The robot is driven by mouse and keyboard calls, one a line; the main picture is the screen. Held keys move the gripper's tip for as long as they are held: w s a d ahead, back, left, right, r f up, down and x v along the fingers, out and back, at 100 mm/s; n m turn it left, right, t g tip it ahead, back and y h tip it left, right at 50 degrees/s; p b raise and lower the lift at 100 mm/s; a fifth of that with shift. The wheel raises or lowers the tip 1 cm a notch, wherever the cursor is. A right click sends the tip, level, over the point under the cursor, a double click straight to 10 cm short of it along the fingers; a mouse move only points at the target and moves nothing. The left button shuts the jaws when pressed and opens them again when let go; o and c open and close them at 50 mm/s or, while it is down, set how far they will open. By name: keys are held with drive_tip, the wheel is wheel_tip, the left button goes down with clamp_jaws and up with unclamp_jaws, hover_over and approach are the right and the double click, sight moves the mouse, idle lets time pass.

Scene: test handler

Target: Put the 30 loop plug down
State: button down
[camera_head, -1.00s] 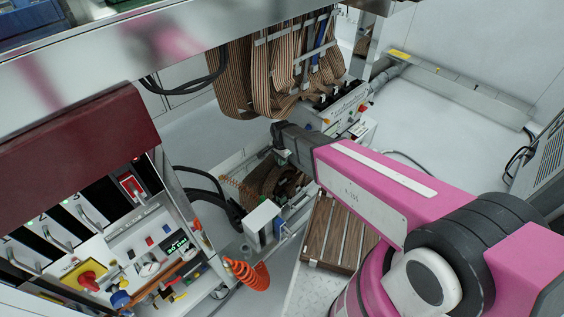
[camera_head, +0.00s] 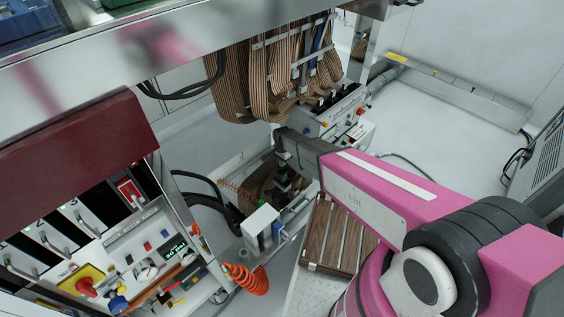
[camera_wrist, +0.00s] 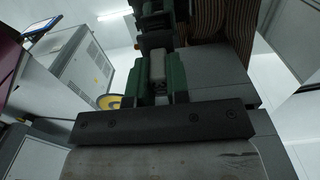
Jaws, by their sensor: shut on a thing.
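My gripper (camera_wrist: 157,82) shows in the wrist view as two green fingers above a dark, screwed plate. The fingers are closed on a small pale block, which I take to be the 30 loop plug (camera_wrist: 157,64). Dark and green parts stand just beyond it, and I cannot tell if they touch the plug. In the head view my gripper (camera_head: 284,178) hangs below the dark wrist, over the dark open bay with brown coils. The plug is too small and hidden to make out there.
Striped ribbon cables (camera_head: 265,85) hang behind the wrist. A white box (camera_head: 261,226) stands close in front of the gripper, with an orange coiled hose (camera_head: 247,278) below. A slatted wooden rack (camera_head: 335,236) lies to the right. A control panel (camera_head: 150,262) fills the lower left.

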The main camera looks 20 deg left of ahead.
drive_tip(key=shift+f, duration=0.15)
drive_tip(key=c, duration=1.1)
unclamp_jaws()
wheel_tip(320, 180, up, 12)
drive_tip(key=shift+r, duration=0.2)
drive_tip(key=d+r+n, duration=0.1)
drive_tip(key=d+r, duration=0.4)
drive_tip(key=d, duration=0.8)
drive_tip(key=d+r+n, duration=0.2)
drive_tip(key=d+r, duration=0.2)
drive_tip(key=d, duration=0.9)
drive_tip(key=s+d+r+n, duration=0.1)
drive_tip(key=s+d+r, duration=0.2)
drive_tip(key=d, duration=0.7)
drive_tip(key=s+d+r+n, duration=0.1)
drive_tip(key=s+d+r, duration=0.3)
drive_tip(key=d, duration=0.6)
drive_tip(key=shift+s+d, duration=0.3)
drive_tip(key=shift+s, duration=0.25)
